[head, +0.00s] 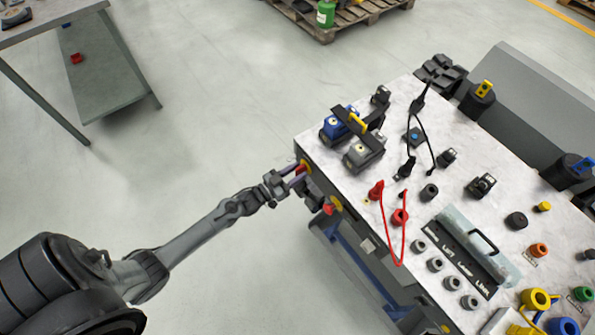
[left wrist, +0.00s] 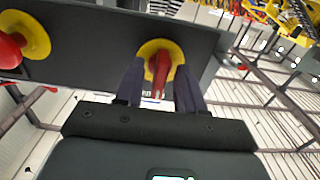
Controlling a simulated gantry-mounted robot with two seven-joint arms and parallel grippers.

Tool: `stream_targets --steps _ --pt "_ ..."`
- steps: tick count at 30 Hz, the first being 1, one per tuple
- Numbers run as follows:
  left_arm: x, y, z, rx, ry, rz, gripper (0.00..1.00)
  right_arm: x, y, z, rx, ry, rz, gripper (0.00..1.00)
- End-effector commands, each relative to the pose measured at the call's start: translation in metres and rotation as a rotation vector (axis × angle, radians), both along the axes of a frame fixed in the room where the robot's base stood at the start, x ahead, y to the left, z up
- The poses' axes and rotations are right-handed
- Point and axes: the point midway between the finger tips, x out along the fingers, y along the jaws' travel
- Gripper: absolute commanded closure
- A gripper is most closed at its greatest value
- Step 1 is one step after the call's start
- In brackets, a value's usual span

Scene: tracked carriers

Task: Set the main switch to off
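A red rotary switch handle on a yellow round plate (head: 305,165) is on the table's left side face, near the corner. My left gripper (head: 295,176) is at this switch. In the left wrist view, the two fingers of my left gripper (left wrist: 160,82) stand on either side of the red handle (left wrist: 158,66), apart, with narrow gaps beside it. The handle points down toward the gripper, and a label under it is mostly hidden. A second red handle on a yellow plate (head: 334,205) is on the same face; it also shows in the left wrist view (left wrist: 12,48). My right gripper is not in view.
The tabletop (head: 330,175) holds black and blue devices, red cables (head: 392,235), a clear-covered tray (head: 470,250) and several coloured rings. A grey bench (head: 100,70) stands at upper left. The floor between is clear.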

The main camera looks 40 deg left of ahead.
Motion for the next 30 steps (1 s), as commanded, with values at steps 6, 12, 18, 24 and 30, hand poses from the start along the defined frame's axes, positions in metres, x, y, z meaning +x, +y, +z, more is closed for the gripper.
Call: stream_targets --steps 6,12,18,24,30 --pt "-0.033 0.007 0.000 0.001 0.004 0.000 0.62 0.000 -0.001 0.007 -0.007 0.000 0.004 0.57" --pt "-0.066 0.015 0.000 0.001 0.004 0.000 0.62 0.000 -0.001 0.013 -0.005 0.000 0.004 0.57" --pt "-0.090 0.020 0.000 0.000 0.003 0.001 0.62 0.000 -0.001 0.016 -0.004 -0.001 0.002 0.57" --pt "-0.098 0.022 0.000 -0.001 0.001 0.000 0.62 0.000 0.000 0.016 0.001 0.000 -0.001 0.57" --pt "-0.099 0.022 0.000 -0.001 0.000 0.000 0.62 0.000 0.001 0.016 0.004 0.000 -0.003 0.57"
